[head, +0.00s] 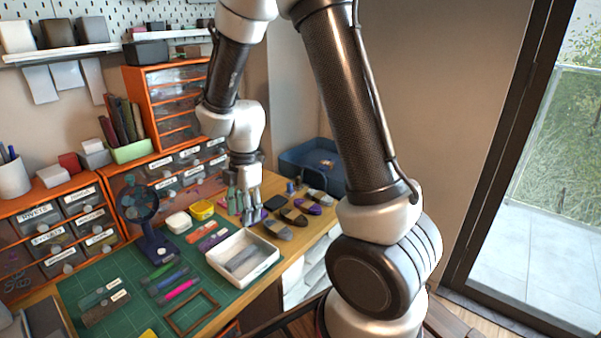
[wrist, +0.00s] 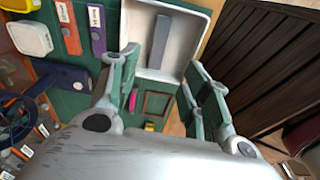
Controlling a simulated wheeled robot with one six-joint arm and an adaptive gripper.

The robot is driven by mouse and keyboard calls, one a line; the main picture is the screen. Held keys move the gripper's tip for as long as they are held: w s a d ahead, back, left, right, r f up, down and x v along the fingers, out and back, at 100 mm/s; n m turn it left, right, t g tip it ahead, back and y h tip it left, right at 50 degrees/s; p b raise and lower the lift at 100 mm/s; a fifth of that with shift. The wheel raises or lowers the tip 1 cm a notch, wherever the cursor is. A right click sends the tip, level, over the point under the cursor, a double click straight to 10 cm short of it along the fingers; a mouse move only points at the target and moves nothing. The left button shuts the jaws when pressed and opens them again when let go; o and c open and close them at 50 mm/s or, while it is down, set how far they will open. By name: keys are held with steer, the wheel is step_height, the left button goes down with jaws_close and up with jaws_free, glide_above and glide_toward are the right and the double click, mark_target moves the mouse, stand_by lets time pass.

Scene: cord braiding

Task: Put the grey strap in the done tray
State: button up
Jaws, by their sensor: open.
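A flat grey strap (head: 242,259) lies inside a white open-topped tray (head: 262,269) on the front right of the green mat. No label shows on this tray. In the wrist view the strap (wrist: 160,41) lies lengthwise on the floor of the white tray (wrist: 194,22), apart from my fingers. My gripper (head: 250,208) is behind the tray in the head view, above the back of the bench. In the wrist view my gripper (wrist: 163,68) has its fingers spread wide with nothing between them.
Coiled straps (head: 294,216) lie right of my gripper on the bench. A blue bin (head: 312,162) stands at the back right. Left of the tray are a small blue fan (head: 150,225), labelled straps (head: 213,241) and a wooden frame (head: 191,313). Orange drawers (head: 178,105) rise behind.

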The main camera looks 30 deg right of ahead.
steer(key=s+d+r+m+t, duration=0.1)
steer(key=s+d+r+m, duration=0.3)
steer(key=r, duration=0.3)
steer(key=s+d+r+m+t, duration=0.1)
steer(key=s+d+r+m, duration=0.2)
steer(key=r+m, duration=0.4)
steer(key=s+d+r+m+t, duration=0.1)
steer(key=s+d+r+m, duration=0.2)
steer(key=s+m, duration=0.2)
steer(key=s+d+r+m+t+h, duration=0.1)
steer(key=s+d+r+m, duration=0.1)
steer(key=s+r+m, duration=0.2)
steer(key=s, duration=0.3)
steer(key=shift+s+d+r+m, duration=0.2)
steer(key=shift+d+m, duration=0.2)
